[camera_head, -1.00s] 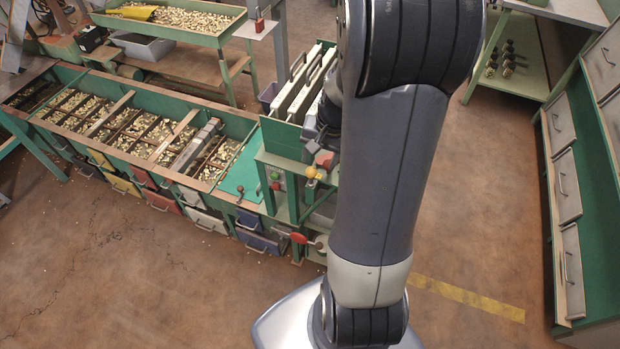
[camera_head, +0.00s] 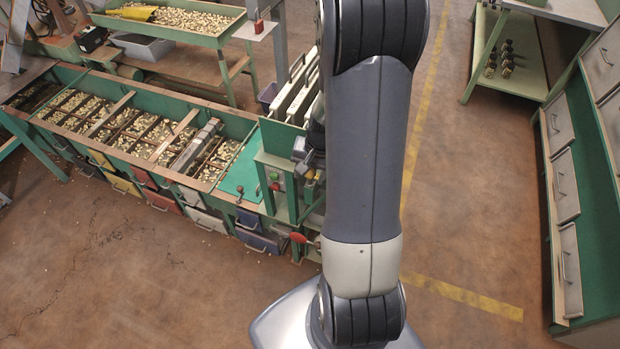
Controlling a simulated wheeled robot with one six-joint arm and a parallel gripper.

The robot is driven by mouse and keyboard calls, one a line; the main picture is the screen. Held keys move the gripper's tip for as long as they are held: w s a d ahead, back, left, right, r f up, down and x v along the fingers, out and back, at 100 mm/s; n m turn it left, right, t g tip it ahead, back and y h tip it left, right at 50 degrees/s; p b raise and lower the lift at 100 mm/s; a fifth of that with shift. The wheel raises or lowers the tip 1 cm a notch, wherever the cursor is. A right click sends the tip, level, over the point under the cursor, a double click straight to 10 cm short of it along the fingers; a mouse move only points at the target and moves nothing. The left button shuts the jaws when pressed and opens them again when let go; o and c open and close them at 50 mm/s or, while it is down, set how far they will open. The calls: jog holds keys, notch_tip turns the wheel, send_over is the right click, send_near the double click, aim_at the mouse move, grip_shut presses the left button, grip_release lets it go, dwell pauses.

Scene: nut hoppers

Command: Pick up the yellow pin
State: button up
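The yellow pin (camera_head: 310,174) shows as a small yellow patch at the right end of the green hopper bench, beside the red and green knobs. Most of it is hidden behind my gripper (camera_head: 309,177) and arm. My gripper is a small dark and grey shape right at the pin, coming from above. Its fingers are too small and too covered to tell whether they are open or shut, or touch the pin.
A green knob (camera_head: 274,176) and a red knob (camera_head: 275,187) sit just left of the pin. A red-handled lever (camera_head: 300,238) sticks out below. Grey upright panels (camera_head: 292,95) stand behind. Open floor lies at the front left.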

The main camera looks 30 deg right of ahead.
jog(key=c, duration=0.9)
jog(key=shift+c, duration=0.2)
